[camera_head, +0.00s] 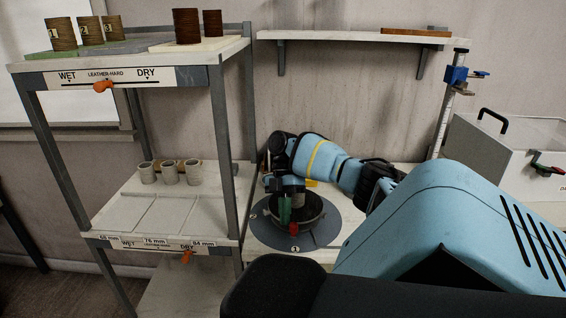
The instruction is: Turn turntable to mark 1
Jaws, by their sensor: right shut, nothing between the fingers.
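The turntable (312,220) is a dark round wheel head on a grey-blue disc (268,236) on the bench right of the rack. A white round mark 1 (295,249) is on the disc's near edge, and another mark (253,215) is on its left edge. A red piece (293,229) on the turntable's near side sits just behind mark 1. A green piece (285,210) stands upright beside it. My right gripper (289,196) is shut at the turntable, partly hidden by its arm; I cannot tell whether it touches. My left gripper is out of view.
A rack (228,120) with pots (187,26) above and small cylinders (170,173) below stands close on the left. A blue clamp on a post (456,75) and a white box (500,135) stand on the right. A wall shelf (340,36) is above.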

